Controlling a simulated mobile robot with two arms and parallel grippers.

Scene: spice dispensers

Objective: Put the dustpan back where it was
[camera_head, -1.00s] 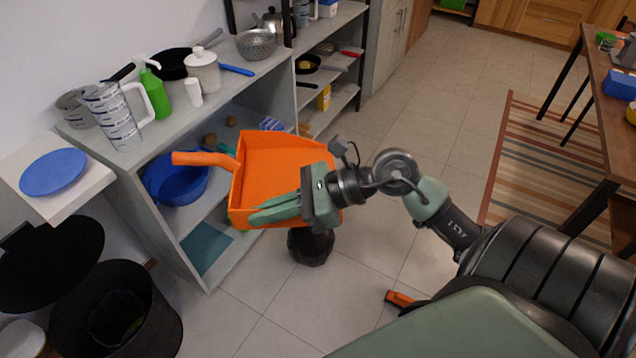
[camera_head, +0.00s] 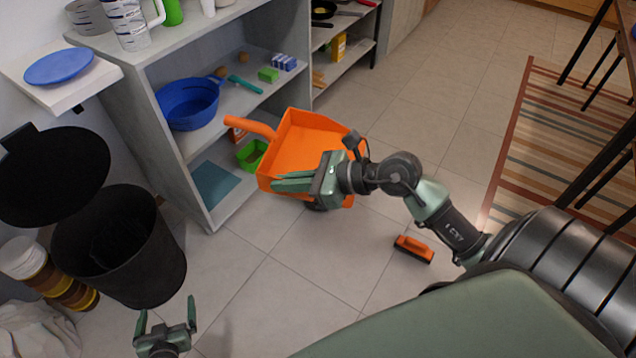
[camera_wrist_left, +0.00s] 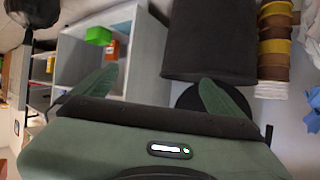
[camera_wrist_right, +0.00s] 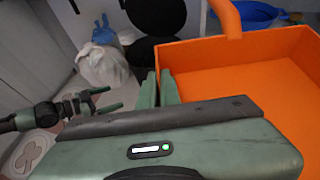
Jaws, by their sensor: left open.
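The orange dustpan (camera_head: 310,145) is in the air in front of the grey shelf, its handle toward the upper left. My right gripper (camera_head: 277,182) is shut on the near wall of the dustpan. In the right wrist view the dustpan (camera_wrist_right: 265,75) fills the right side, and the fingertips (camera_wrist_right: 165,80) are close together at its edge. My left gripper (camera_head: 165,314) is open and empty at the bottom left of the head view, above the floor. Its spread fingers also show in the left wrist view (camera_wrist_left: 158,78).
An orange-and-black brush (camera_head: 413,248) lies on the floor. A black bin (camera_head: 150,265) stands left of the shelf (camera_head: 205,190). The shelf holds a blue colander (camera_head: 188,105) and a green box (camera_head: 252,155).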

